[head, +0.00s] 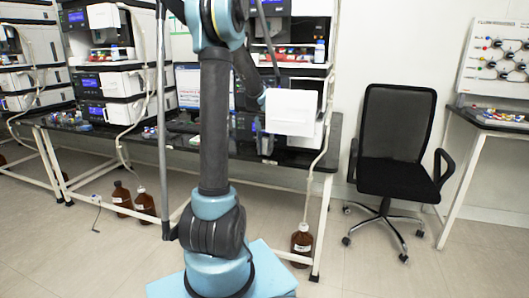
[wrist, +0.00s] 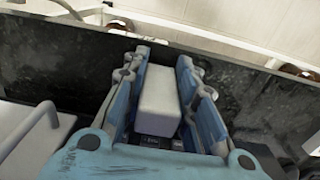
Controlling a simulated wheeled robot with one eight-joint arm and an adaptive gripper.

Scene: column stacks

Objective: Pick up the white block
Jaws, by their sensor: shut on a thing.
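The white block (wrist: 158,105) is a plain, pale, upright box shape between the two blue-and-grey fingers of my gripper (wrist: 161,62) in the wrist view. The fingers are shut on its left and right sides. Its lower part reaches down towards the palm, where small dark parts show. Whether the block touches the bench below cannot be told. In the head view, my arm reaches over the bench; the fingers and block cannot be made out clearly there.
A black bench top (wrist: 60,80) lies under my gripper. White equipment (wrist: 30,125) stands close at the lower left of the wrist view. In the head view, instrument stacks (head: 108,85) line the bench. A black chair (head: 395,140) and a brown bottle (head: 302,243) stand on the floor.

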